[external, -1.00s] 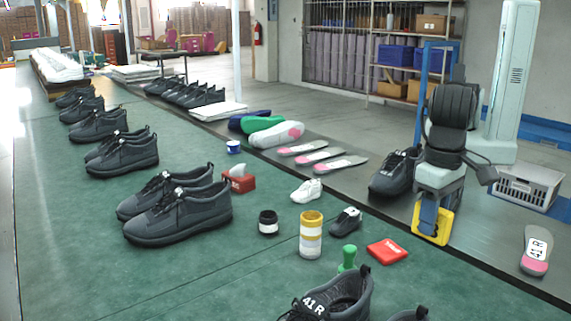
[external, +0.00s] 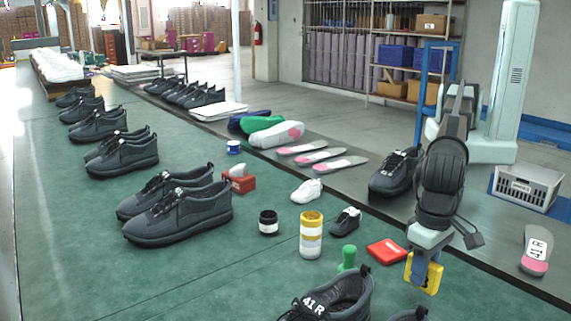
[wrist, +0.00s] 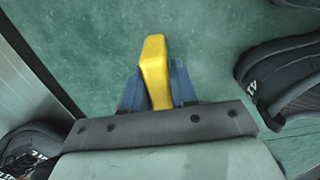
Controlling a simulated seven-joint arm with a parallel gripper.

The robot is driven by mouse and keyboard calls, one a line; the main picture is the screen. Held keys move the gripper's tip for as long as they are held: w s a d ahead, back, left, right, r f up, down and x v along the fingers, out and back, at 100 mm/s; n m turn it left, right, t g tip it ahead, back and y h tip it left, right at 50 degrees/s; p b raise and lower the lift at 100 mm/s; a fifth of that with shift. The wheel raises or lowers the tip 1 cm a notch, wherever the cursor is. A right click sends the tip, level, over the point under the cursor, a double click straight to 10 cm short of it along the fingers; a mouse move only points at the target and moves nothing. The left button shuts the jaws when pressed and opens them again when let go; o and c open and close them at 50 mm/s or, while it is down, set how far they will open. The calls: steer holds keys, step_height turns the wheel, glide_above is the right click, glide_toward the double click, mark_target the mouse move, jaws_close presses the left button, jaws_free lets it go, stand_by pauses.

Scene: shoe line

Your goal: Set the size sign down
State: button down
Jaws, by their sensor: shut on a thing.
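The yellow size sign (external: 436,280) is in my gripper (external: 422,270) at the right of the external view, over the front right part of the green table surface. In the wrist view the sign (wrist: 154,62) shows as a narrow yellow edge, between the two blue fingers of my gripper (wrist: 156,88). The fingers are shut on it. The sign's face and any number on it are mostly hidden. I cannot tell whether its lower edge touches the surface.
A red flat box (external: 387,252) lies just left of the sign. A dark shoe marked 41 R (external: 340,297) stands at the front, with a green bottle (external: 347,259) behind it. A dark shoe (external: 396,170) and an insole (external: 536,250) are on the grey strip.

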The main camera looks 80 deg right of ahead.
steer(key=shift+f, duration=1.75)
steer(key=c, duration=0.9)
jaws_free()
steer(key=shift+f, duration=0.15)
step_height(320, 180, up, 12)
steer(key=shift+r, duration=0.2)
